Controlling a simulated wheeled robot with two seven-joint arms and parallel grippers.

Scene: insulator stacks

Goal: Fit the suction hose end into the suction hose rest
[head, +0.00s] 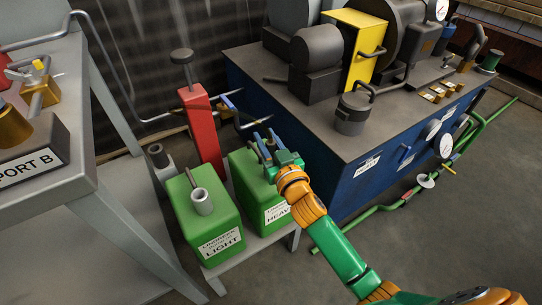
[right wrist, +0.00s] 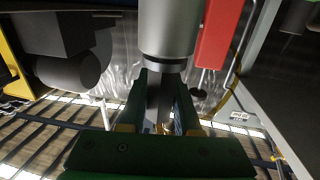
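My right gripper (head: 265,142) is above the green HEAVY canister (head: 247,180). Its two fingers stand apart in the head view. In the right wrist view, a thick grey cylinder (right wrist: 168,28) with a rim lies just beyond the fingertips, and a narrow grey piece shows between the fingers. I cannot tell whether the fingers touch it. A thin grey hose or pipe (head: 103,52) curves down from the upper left toward the red post (head: 202,130). I cannot clearly identify the suction hose end or its rest. My left gripper is not in view.
The green LIGHT canister (head: 208,232) stands at left of the HEAVY one, with a grey cup on top. A blue-sided machine bench (head: 345,185) is close on the right. A grey table (head: 100,165) stands at left. Open floor (head: 465,230) lies at lower right.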

